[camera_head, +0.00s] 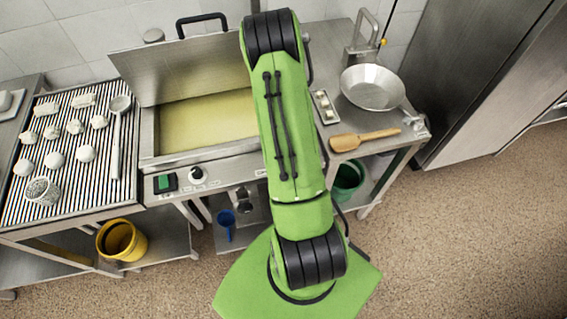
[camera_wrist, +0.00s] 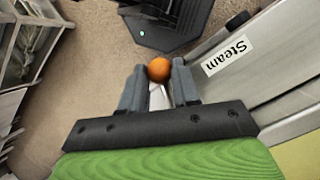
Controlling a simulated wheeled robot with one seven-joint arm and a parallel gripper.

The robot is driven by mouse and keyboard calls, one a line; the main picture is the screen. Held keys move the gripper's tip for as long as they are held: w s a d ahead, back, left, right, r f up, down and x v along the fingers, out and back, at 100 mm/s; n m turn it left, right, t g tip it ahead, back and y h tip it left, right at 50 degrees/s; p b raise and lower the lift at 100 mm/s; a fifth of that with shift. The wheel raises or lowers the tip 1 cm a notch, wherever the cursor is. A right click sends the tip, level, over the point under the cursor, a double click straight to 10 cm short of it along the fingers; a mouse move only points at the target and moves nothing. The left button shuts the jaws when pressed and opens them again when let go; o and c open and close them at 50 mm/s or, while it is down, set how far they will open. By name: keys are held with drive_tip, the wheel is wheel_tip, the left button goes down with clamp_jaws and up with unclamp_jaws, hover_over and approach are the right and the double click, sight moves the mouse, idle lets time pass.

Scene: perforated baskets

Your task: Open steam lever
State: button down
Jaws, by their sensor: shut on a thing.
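The steam lever ends in an orange ball knob (camera_wrist: 159,69), seen in the wrist view. A white label reading "Steam" (camera_wrist: 227,55) is on the metal panel just right of it. My gripper (camera_wrist: 158,80) is shut on the lever, with one grey finger on each side of the knob and a pale shaft below it. In the head view my green arm hides the gripper and the lever. The steel fryer vat (camera_head: 148,130) stands left of my arm, with its lid raised and yellowish contents inside.
A ribbed counter (camera_head: 70,190) at left holds several pale items and a ladle. A side table at right carries a steel pan (camera_head: 372,88) and a wooden spatula (camera_head: 365,138). Yellow (camera_head: 122,240) and green (camera_head: 347,180) buckets sit below. The floor at right is clear.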

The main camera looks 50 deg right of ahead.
drive_tip(key=shift+s+d+n+g+h, duration=0.15)
drive_tip(key=shift+s+d+n+h, duration=0.2)
drive_tip(key=shift+n, duration=0.55)
drive_tip(key=shift+s+d+n+g+h, duration=0.15)
drive_tip(key=shift+s+d+n+h, duration=0.2)
drive_tip(key=shift+n, duration=0.55)
drive_tip(key=shift+d, duration=0.15)
drive_tip(key=c, duration=0.8)
unclamp_jaws()
drive_tip(key=p+v, duration=0.1)
drive_tip(key=v, duration=1.4)
drive_tip(key=shift+w+d+r, duration=0.1)
drive_tip(key=shift+w+r, duration=0.1)
drive_tip(key=shift+r, duration=0.1)
